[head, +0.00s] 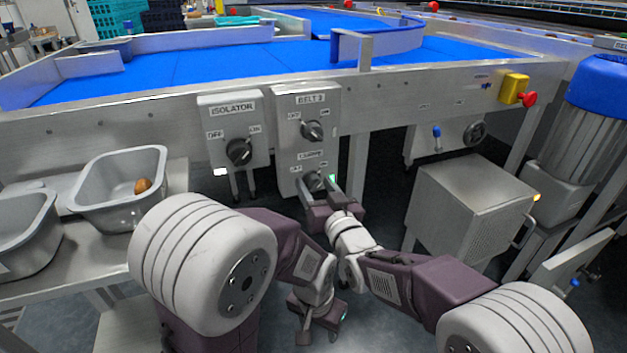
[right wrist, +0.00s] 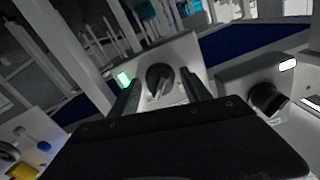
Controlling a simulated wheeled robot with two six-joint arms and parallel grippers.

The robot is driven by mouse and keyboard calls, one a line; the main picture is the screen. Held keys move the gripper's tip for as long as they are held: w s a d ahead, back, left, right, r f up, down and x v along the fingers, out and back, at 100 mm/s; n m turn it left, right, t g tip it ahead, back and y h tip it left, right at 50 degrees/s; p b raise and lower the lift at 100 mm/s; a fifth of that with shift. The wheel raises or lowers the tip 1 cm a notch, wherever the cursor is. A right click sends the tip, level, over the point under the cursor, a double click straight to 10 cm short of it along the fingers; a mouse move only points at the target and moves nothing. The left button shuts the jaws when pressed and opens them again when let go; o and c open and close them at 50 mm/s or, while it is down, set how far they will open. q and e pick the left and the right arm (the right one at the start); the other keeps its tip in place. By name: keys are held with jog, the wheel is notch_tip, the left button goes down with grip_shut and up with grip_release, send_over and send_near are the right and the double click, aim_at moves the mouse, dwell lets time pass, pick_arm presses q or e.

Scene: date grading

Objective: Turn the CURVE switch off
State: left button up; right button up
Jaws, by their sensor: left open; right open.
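The CURVE switch (head: 312,180) is a dark round knob low on the grey BELT 2 panel (head: 318,100), with OFF at its left and ON at its right. A green lamp (head: 332,179) is lit beside it. My right gripper (head: 319,190) is open in front of the knob. In the right wrist view the knob (right wrist: 160,78) shows between the two fingertips, and the lamp (right wrist: 124,78) glows outside one finger. I cannot tell whether the fingers touch the knob. My left gripper (head: 318,337) is open and empty, low over the floor.
The BELT 2 knob (head: 312,131) sits just above. The ISOLATOR box (head: 232,120) with its knob (head: 239,152) is close on the left. A metal cabinet (head: 470,205) stands at the right. A grey tub (head: 105,190) holding a date is on the left shelf.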

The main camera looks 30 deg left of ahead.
jog(key=shift+d+r, duration=0.1)
grip_shut()
jog(key=shift+n, duration=0.4)
jog(key=n+p, duration=0.1)
jog(key=n, duration=0.2)
jog(key=shift+n, duration=0.4)
jog(key=n, duration=0.4)
jog(key=shift+n, duration=0.3)
jog(key=n+p, duration=0.1)
jog(key=n, duration=0.7)
jog(key=shift+n, duration=0.5)
